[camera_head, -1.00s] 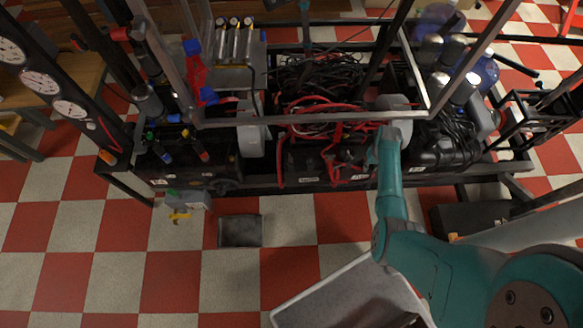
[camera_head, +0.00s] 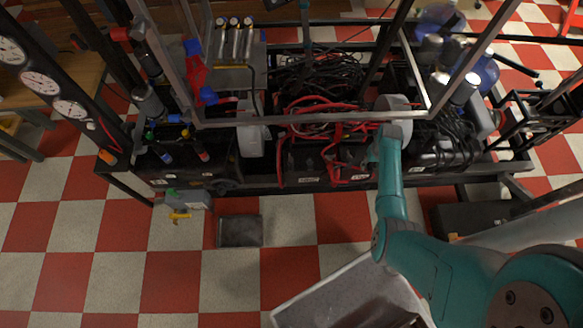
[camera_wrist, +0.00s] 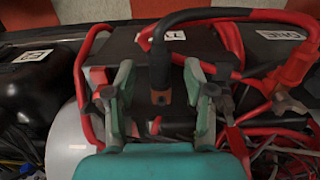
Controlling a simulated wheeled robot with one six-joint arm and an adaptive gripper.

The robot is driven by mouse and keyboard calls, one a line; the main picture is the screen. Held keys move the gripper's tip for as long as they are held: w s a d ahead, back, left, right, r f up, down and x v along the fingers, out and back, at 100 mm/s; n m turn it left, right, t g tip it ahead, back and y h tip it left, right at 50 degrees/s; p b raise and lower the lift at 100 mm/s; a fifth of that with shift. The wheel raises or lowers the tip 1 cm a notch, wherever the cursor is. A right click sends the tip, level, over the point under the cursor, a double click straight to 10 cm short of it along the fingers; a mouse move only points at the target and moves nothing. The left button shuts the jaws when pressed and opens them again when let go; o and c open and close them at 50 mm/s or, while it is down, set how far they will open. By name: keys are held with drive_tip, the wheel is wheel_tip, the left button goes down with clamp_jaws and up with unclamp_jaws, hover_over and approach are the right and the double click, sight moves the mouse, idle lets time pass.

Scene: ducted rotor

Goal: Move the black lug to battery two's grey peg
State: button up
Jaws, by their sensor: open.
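In the wrist view the black cable's lug (camera_wrist: 160,97), with a copper-coloured end under a black sleeve, stands between the two green fingers of my gripper (camera_wrist: 159,78). The fingers are open, with a visible gap on both sides of the lug. In the head view my gripper (camera_head: 374,160) is small and dark over the front of the battery row, and the lug cannot be made out there. A black battery (camera_wrist: 125,55) with a white label lies behind the fingers. I cannot tell for certain which fitting is battery two's grey peg.
Red cables (camera_wrist: 252,75) loop close around the fingers on both sides. A white rounded part (camera_wrist: 65,145) is at lower left of the wrist view. Metal frame bars (camera_head: 310,119) cross above the batteries.

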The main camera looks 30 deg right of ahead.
wheel_tip(320, 180, up, 11)
idle(0.4)
